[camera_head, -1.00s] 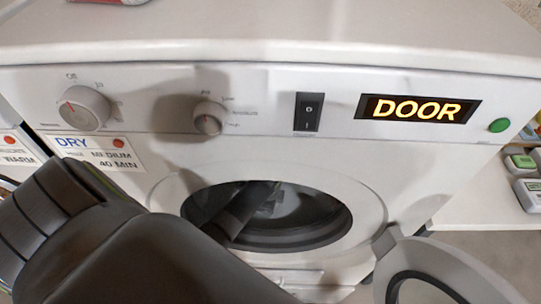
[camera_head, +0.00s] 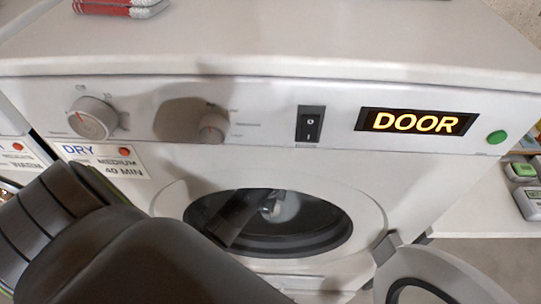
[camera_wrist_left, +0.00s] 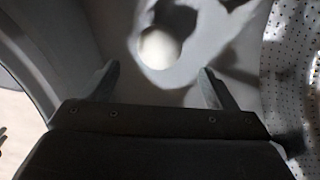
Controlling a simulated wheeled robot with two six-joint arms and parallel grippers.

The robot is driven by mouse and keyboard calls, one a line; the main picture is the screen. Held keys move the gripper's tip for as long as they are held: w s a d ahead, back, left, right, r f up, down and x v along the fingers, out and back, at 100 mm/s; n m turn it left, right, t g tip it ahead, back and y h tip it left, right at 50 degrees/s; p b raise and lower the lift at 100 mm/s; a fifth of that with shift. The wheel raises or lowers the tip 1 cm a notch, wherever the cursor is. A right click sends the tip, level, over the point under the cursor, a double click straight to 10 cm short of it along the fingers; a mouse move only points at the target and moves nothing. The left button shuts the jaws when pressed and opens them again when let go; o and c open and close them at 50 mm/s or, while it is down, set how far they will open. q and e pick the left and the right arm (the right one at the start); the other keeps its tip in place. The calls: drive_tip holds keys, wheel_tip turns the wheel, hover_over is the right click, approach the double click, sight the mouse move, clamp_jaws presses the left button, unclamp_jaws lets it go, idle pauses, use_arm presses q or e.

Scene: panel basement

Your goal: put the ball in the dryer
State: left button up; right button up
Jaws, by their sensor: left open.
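The dryer (camera_head: 420,170) is a white machine with its round door (camera_head: 425,280) swung open at lower right. My left arm reaches through the round opening, and my left gripper (camera_wrist_left: 157,88) is inside the drum (camera_wrist_left: 290,70). In the wrist view the gripper's two fingers are spread with nothing between them. A white ball (camera_wrist_left: 160,47) lies just beyond the fingertips against a grey surface inside the drum, apart from both fingers. In the head view the fingers are small and dark in the opening, and a pale shape beside them cannot be made out clearly. My right gripper is not in view.
The panel has a left knob (camera_head: 93,118), a smaller knob (camera_head: 213,127), a rocker switch (camera_head: 310,123), a lit DOOR display (camera_head: 416,122) and a green button (camera_head: 497,137). A card (camera_head: 105,160) reads DRY, MEDIUM, 40 MIN. The dryer's rim surrounds my arm closely.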

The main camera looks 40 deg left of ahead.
use_arm(q)
drive_tip(key=r, duration=0.2)
drive_tip(key=s+r, duration=0.1)
drive_tip(key=r, duration=0.1)
drive_tip(key=shift+d+r, duration=0.15)
drive_tip(key=shift+r, duration=0.2)
drive_tip(key=shift+f, duration=0.1)
